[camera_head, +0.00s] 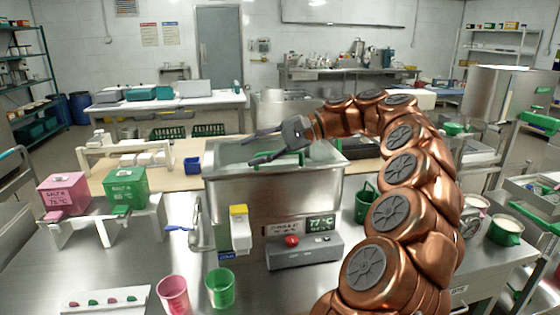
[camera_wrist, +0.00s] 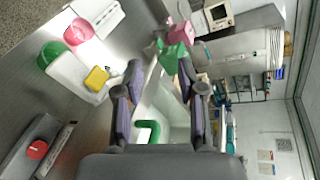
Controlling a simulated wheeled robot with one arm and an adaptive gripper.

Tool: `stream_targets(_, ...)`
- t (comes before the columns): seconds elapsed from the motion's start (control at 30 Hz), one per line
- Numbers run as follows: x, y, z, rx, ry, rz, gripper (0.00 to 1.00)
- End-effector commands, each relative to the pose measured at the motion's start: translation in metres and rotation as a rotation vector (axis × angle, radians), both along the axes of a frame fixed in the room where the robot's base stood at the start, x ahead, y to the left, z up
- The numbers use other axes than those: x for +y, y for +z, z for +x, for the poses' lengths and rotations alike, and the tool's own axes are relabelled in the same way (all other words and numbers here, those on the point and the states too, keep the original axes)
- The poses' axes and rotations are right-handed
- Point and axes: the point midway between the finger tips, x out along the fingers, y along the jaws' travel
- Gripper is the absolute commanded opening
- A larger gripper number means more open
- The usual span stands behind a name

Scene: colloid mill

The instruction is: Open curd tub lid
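A steel tub (camera_head: 270,196), apparently the curd tub, stands on the counter in the middle of the head view. A pale flat top (camera_head: 228,152), seemingly its lid, lies across it. A green handle (camera_wrist: 148,132) shows on this pale surface in the wrist view, low between my fingers and close to the palm. My gripper (camera_head: 247,152) is above the tub, fingers spread and pointing left in the head view. In the wrist view my gripper (camera_wrist: 160,72) is open with nothing held. The fingers and wrist partly hide the top. Contact with the handle cannot be told.
A control box with a red button (camera_head: 291,240) stands before the tub. A pink box (camera_head: 63,194) and a green box (camera_head: 126,190) sit on a white stand at left. Pink and green cups (camera_head: 220,288) stand in front. A green-handled bucket (camera_head: 366,204) is right of the tub.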

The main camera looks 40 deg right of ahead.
Motion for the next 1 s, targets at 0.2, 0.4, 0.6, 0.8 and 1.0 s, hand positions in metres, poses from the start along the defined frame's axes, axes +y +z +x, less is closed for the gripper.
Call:
stream_targets(0.2,-0.105,-0.020,-0.001,-0.002,-0.195,0.109,0.39)
stream_targets(0.4,-0.146,-0.029,-0.009,-0.001,-0.276,0.143,0.39)
stream_targets(0.6,-0.150,-0.030,-0.009,-0.003,-0.288,0.147,0.39)
stream_targets(0.8,-0.140,-0.033,-0.002,-0.002,-0.284,0.146,0.39)
stream_targets(1.0,-0.132,-0.035,0.005,-0.002,-0.283,0.148,0.39)
